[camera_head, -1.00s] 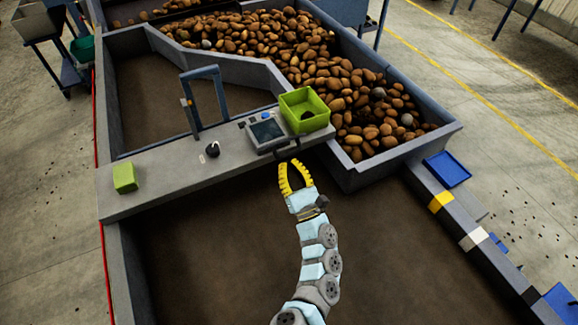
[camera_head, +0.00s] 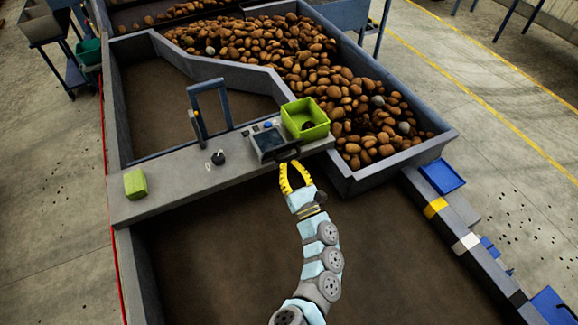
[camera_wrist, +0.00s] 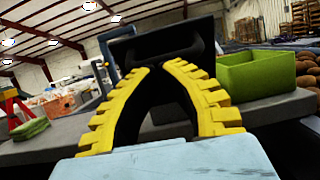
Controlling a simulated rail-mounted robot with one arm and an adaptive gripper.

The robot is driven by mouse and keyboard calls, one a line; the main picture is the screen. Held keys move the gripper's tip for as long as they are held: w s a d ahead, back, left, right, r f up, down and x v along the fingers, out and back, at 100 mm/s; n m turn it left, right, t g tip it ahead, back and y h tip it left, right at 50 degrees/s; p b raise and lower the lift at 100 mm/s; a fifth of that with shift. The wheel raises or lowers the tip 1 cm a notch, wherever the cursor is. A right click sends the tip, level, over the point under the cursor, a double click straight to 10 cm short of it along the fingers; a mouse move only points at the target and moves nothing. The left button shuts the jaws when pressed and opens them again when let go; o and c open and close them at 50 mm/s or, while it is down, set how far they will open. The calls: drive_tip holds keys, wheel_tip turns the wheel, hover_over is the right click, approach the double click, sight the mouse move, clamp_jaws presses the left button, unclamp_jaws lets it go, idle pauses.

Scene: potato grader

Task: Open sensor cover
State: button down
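The sensor cover (camera_head: 277,152) is a dark panel with a dark handle, at the screen unit on the grey console. In the wrist view the cover (camera_wrist: 160,42) stands tilted up in front of me. My gripper (camera_head: 291,165) has yellow toothed fingers and reaches the cover's front edge. In the wrist view my gripper (camera_wrist: 160,68) has its fingertips close together at the dark handle, which lies between them. The exact contact is hard to see. Part of the screen (camera_head: 269,138) shows behind the cover.
A green open box (camera_head: 304,118) stands right of the screen, close to my gripper. A black knob (camera_head: 218,158), a blue upright frame (camera_head: 210,103) and a green block (camera_head: 135,183) are to the left. Potatoes (camera_head: 350,110) fill the bin behind. The brown surface before the console is clear.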

idle(0.4)
drive_tip(key=shift+s+f+b, duration=0.1)
drive_tip(key=shift+f+b, duration=0.2)
drive_tip(key=shift+f, duration=0.1)
drive_tip(key=f+b+v, duration=0.1)
drive_tip(key=b+v, duration=0.2)
drive_tip(key=v, duration=0.9)
drive_tip(key=shift+f, duration=0.25)
